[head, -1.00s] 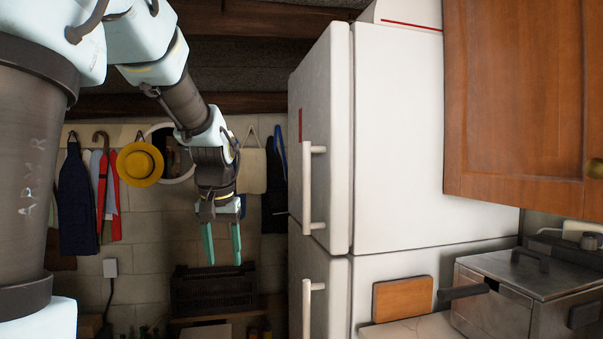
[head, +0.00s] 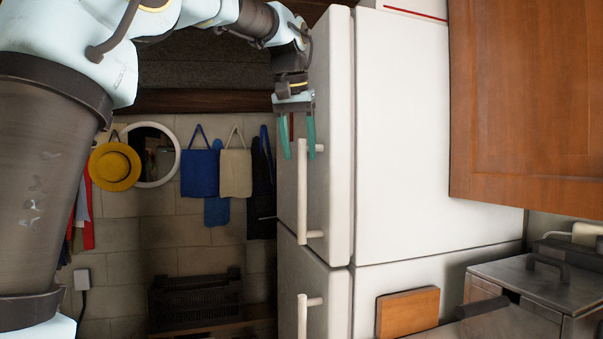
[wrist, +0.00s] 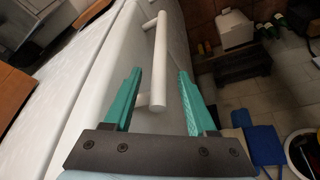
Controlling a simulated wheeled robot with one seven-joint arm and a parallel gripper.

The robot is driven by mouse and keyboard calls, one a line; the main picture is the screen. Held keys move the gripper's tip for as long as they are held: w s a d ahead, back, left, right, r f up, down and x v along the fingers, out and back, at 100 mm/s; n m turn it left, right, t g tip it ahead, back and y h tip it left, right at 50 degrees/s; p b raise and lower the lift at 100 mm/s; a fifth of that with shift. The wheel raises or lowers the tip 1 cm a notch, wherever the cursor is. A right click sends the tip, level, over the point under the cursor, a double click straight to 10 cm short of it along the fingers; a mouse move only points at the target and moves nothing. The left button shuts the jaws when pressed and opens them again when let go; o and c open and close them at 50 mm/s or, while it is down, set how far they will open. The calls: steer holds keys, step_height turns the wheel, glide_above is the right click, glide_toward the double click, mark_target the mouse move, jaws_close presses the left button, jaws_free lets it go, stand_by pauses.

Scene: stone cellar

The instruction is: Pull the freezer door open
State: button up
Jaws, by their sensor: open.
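The white fridge-freezer has an upper door (head: 335,80) and a lower door (head: 327,315), both shut. The upper door has a long white vertical bar handle (head: 302,190) on its left part. The lower door has a similar handle (head: 303,318), cut off by the picture's bottom edge. My gripper (head: 299,150) is open, with its green fingers pointing down at the top end of the upper handle. In the wrist view the upper handle (wrist: 160,60) runs between and beyond my open fingers (wrist: 158,95). I cannot tell whether they touch it.
A wooden cabinet (head: 525,90) stands right of the fridge, above a metal appliance (head: 545,290) and a wooden board (head: 408,312). Bags, a yellow hat (head: 115,166) and a round mirror hang on the back wall. A dark crate (head: 195,300) sits low behind.

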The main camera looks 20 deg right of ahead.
mark_target(300, 161)
steer(key=x, duration=0.6)
jaws_close()
stand_by(0.4)
stand_by(1.0)
